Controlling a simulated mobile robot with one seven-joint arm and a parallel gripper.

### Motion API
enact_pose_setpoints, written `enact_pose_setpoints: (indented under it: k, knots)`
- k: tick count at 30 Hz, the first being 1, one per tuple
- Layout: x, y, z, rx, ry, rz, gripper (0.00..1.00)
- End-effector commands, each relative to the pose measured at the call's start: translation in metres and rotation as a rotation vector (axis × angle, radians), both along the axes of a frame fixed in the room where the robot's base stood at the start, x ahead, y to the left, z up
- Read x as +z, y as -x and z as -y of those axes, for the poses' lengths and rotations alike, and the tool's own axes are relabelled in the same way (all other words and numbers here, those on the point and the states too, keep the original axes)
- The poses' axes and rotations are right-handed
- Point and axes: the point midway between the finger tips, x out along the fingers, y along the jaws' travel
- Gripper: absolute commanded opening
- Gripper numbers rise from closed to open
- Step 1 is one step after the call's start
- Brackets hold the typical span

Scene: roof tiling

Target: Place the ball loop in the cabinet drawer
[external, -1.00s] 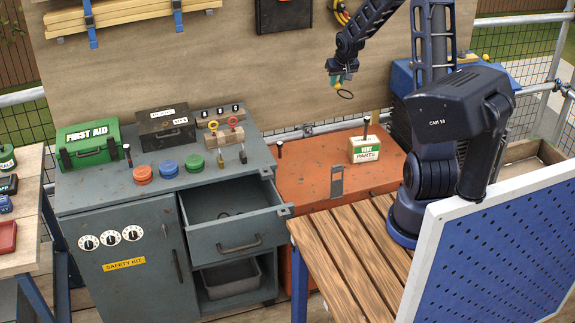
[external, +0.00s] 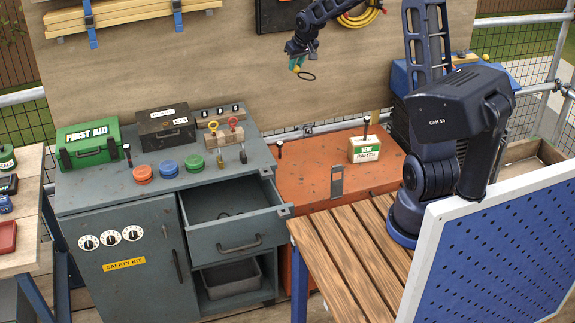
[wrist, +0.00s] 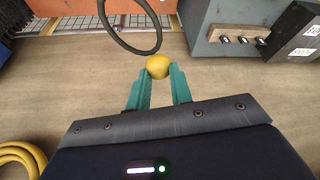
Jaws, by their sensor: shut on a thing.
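My gripper (external: 298,66) is raised in front of the plywood board, above and to the right of the grey cabinet (external: 122,252). In the wrist view its two green fingers (wrist: 158,84) are shut on the yellow ball of the ball loop (wrist: 158,67). The loop's dark ring (wrist: 130,28) sticks out past the fingertips, and it also shows below the gripper in the external view (external: 307,76). The cabinet drawer (external: 238,237) is pulled open. A small dark thing lies inside it, too small to make out.
On the cabinet top stand a green first aid box (external: 90,145), a black box (external: 166,130), coloured discs (external: 168,169) and a wooden block with red and yellow rings (external: 224,137). An orange chest (external: 305,175) with a parts box (external: 366,149) is to the right. Space above the drawer is clear.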

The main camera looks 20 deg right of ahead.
Motion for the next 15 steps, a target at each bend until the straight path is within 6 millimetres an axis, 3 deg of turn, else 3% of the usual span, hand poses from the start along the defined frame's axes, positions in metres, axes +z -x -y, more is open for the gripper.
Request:
enact_pose_setpoints:
  k: [1, 7, 15]
  knots:
    - [0.000, -0.002, -0.025, 0.041, 0.000, -0.001, 0.00]
    - [0.000, -0.004, -0.112, 0.181, 0.001, -0.002, 0.00]
    - [0.000, 0.012, -0.229, 0.367, 0.002, -0.004, 0.00]
